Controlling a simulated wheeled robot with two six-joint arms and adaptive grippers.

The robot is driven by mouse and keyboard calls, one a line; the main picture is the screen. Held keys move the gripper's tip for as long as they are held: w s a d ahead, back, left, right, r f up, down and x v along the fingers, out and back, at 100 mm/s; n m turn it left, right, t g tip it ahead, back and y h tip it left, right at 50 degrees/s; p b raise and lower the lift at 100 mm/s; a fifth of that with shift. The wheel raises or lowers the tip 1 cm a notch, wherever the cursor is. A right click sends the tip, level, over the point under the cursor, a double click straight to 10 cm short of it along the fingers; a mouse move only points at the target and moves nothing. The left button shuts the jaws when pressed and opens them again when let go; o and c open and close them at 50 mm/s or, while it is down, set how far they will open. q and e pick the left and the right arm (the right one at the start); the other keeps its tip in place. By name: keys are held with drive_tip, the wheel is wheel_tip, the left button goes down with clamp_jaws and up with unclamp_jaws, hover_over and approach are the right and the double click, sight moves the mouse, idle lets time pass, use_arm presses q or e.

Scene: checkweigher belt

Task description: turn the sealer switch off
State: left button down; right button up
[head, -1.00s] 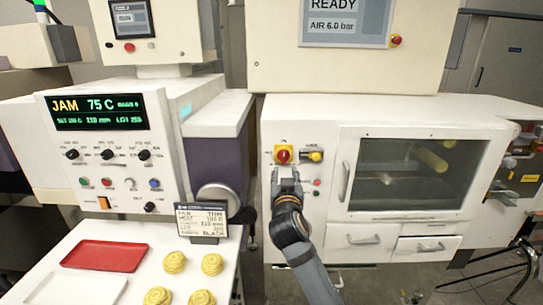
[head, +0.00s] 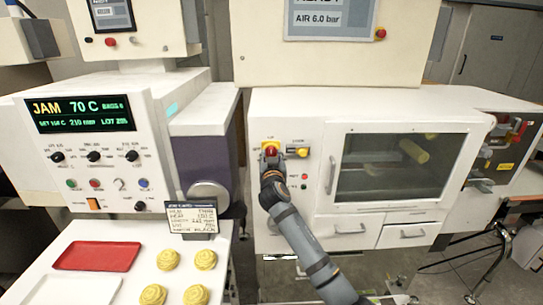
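A red rotary switch on a yellow plate (head: 270,149) is on the front of the white cabinet (head: 290,110), left of its window. Its label is too small to read, so I cannot tell for sure that it is the sealer switch. My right gripper (head: 270,168) is right at this switch, just below it in the picture, and its wrist covers the area under the plate. The fingers are foreshortened, so I cannot tell whether they touch the knob or how far they are apart. My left gripper is not in view.
A yellow knob (head: 302,152) sits close right of the switch, with small buttons below it. At left, a panel display (head: 80,113) reads JAM 70 C above several knobs. A red tray (head: 97,256) and several yellow pieces lie on the white table.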

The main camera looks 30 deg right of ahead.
clamp_jaws()
drive_tip(key=shift+n, duration=0.3)
drive_tip(key=n, duration=0.2)
drive_tip(key=shift+n+p, duration=0.3)
drive_tip(key=shift+n, duration=0.1)
drive_tip(key=n, duration=0.2)
drive_tip(key=shift+a+n+p, duration=0.1)
drive_tip(key=shift+n+p, duration=0.25)
drive_tip(key=shift+n, duration=0.05)
drive_tip(key=n+p, duration=0.2)
drive_tip(key=n, duration=0.3)
drive_tip(key=shift+w+a, duration=0.1)
drive_tip(key=n+p, duration=0.2)
drive_tip(key=n, duration=0.2)
drive_tip(key=shift+f, duration=0.1)
drive_tip(key=shift+f+n+p, duration=0.15)
drive_tip(key=shift+n+p, duration=0.4)
drive_tip(key=shift+n, duration=0.75)
